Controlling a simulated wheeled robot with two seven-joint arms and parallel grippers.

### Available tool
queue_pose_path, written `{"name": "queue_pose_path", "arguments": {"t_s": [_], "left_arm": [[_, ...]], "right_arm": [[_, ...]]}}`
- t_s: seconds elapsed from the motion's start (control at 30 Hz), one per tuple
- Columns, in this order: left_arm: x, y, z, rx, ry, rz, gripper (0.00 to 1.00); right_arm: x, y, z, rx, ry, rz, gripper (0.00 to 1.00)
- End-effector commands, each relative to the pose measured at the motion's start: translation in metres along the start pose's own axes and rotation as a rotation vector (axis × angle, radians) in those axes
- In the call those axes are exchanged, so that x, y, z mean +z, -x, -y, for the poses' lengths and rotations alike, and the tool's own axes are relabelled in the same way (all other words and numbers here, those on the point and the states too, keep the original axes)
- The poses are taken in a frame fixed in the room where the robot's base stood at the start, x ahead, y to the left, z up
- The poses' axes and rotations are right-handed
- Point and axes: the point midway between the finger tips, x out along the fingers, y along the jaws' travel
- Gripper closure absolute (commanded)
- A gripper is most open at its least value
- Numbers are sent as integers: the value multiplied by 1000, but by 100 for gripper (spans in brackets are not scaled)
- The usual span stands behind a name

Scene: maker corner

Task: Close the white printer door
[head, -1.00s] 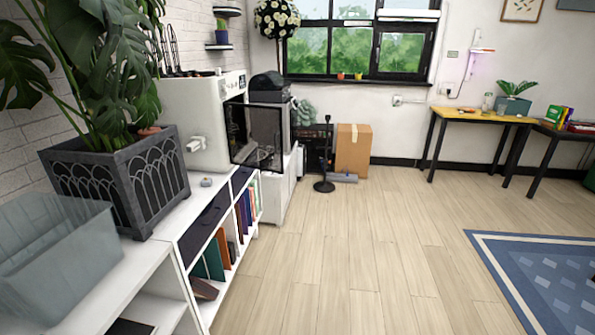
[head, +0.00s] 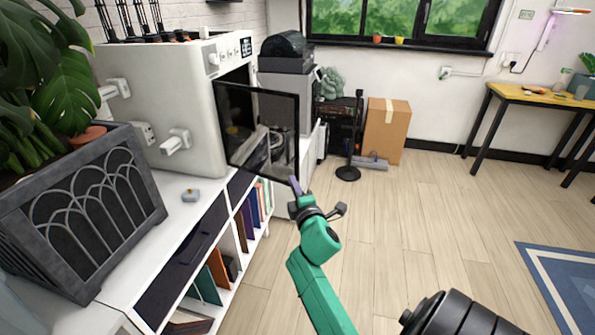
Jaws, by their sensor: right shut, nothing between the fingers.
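The white printer (head: 180,95) stands on the low white shelf unit at the left. Its door (head: 262,128), a dark-framed see-through panel, is swung open and sticks out over the floor side of the shelf. My right gripper (head: 294,183) is shut and empty, on the end of a green arm coming up from the bottom. Its tip appears at the door's lower right corner; I cannot tell whether it touches. My left gripper is not in view.
A planter (head: 85,215) with a large leafy plant stands on the shelf unit (head: 180,195) in front of the printer. A cardboard box (head: 387,135) and a black stand (head: 348,172) are on the floor behind.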

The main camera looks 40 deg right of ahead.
Motion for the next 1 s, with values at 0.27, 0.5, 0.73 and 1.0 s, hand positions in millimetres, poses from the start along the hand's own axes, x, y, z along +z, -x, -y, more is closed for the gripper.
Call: {"name": "queue_pose_path", "arguments": {"t_s": [0.27, 0.5, 0.73, 1.0], "left_arm": [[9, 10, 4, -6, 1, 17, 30], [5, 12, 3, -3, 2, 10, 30], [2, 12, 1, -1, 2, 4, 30], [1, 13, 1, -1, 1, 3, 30]], "right_arm": [[18, -50, -3, 0, 0, 2, 100], [28, -61, 0, -1, -2, -1, 100], [28, -61, 1, -1, -2, -1, 100], [32, -62, 0, -2, 4, -38, 100]]}}
